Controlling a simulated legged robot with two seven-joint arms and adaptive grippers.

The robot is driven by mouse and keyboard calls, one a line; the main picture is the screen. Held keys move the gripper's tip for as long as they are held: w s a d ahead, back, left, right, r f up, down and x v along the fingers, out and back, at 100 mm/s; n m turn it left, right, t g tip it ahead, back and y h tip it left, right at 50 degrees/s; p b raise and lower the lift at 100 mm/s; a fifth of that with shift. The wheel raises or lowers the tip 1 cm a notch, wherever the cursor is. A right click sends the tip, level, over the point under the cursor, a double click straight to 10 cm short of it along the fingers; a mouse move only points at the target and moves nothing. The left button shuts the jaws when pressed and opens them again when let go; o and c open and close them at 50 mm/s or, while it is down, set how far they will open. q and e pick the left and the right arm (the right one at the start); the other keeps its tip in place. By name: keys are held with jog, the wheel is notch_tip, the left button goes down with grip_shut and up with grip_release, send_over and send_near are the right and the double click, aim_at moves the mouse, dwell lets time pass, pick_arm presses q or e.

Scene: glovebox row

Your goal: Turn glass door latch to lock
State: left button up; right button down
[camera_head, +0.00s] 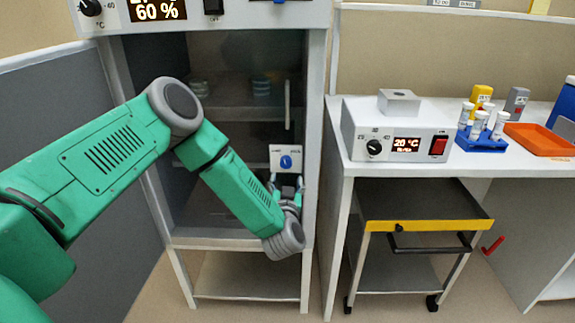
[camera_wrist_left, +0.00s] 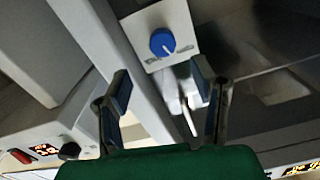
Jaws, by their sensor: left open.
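The glass door latch is a blue knob (camera_head: 286,162) on a white plate (camera_head: 278,151) at the right side of the glass door. In the left wrist view the blue knob (camera_wrist_left: 162,42) sits beyond the fingertips, with a white pointer line on it. My left gripper (camera_head: 288,182) is just below the latch plate, partly hidden by my own wrist. In the wrist view the two fingers of my left gripper (camera_wrist_left: 161,85) are spread apart with nothing between them, and the knob is apart from them. My right gripper is not in view.
The glass-fronted cabinet (camera_head: 316,120) has a vertical door handle (camera_head: 287,100) above the latch. To the right, a white bench (camera_head: 345,170) holds a hotplate box (camera_head: 397,135), a blue tube rack (camera_head: 482,143) and an orange tray (camera_head: 540,140). A wheeled cart (camera_head: 425,212) stands beneath.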

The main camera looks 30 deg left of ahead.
aim_at(285, 165)
pick_arm(q)
jog(key=x, duration=0.4)
jog(key=b+x, duration=0.1)
jog(key=x, duration=0.3)
jog(key=shift+a+f, duration=0.2)
jog(key=shift+a, duration=0.2)
jog(key=shift+w+a, duration=0.1)
jog(key=shift+w, duration=0.2)
jog(key=shift+w+r, duration=0.15)
jog(key=shift+w, duration=0.05)
jog(key=c, duration=1.1)
